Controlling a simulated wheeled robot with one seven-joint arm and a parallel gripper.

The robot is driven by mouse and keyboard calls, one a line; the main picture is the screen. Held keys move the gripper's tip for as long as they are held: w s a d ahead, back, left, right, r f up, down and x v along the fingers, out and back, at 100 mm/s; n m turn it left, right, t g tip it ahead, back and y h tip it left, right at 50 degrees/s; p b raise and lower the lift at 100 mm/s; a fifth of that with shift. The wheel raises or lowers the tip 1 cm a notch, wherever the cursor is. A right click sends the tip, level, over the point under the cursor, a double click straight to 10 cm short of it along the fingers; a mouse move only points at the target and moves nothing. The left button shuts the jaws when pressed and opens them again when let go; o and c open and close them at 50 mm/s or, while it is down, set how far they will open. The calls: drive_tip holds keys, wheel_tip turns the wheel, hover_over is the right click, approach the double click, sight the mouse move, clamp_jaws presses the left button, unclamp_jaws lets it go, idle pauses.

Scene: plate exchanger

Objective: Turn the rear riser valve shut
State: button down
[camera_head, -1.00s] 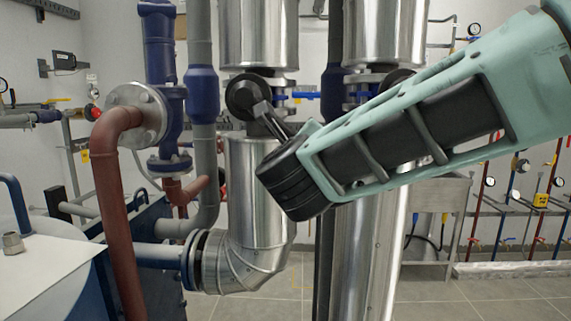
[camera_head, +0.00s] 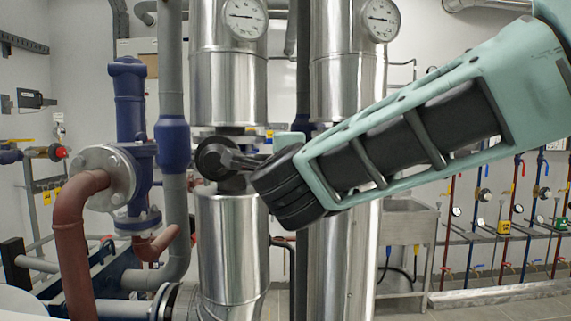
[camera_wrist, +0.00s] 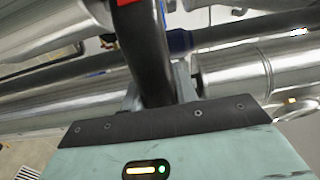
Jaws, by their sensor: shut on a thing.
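In the wrist view, my gripper (camera_wrist: 160,88) is shut on a dark, rounded bar (camera_wrist: 143,45), which appears to be the rear riser valve's handle. A red patch (camera_wrist: 124,3) shows at its far end. The bar runs from between the two grey fingers toward the top of the picture. In the head view, my black wrist joint is in front of the gap between two shiny risers. A small teal part shows behind it. The fingers, the handle and most of the valve are hidden there, so the handle's angle cannot be told from that view.
The left shiny riser (camera_head: 227,235) and the right shiny riser (camera_head: 345,245) stand close around my arm, with round gauges (camera_head: 243,17) above. A blue valve body (camera_head: 130,100) and a red-brown pipe (camera_head: 72,240) are at left. A steel sink (camera_head: 405,225) stands behind at right.

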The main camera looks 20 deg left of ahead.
drive_tip(key=shift+r, duration=0.45)
drive_tip(key=c, duration=1.1)
unclamp_jaws()
drive_tip(key=shift+f, duration=0.15)
drive_tip(key=shift+f, duration=0.1)
drive_tip(key=shift+s, duration=0.35)
drive_tip(key=b+v, duration=0.5)
drive_tip(key=v, duration=1.1)
drive_tip(key=shift+s+d, duration=0.3)
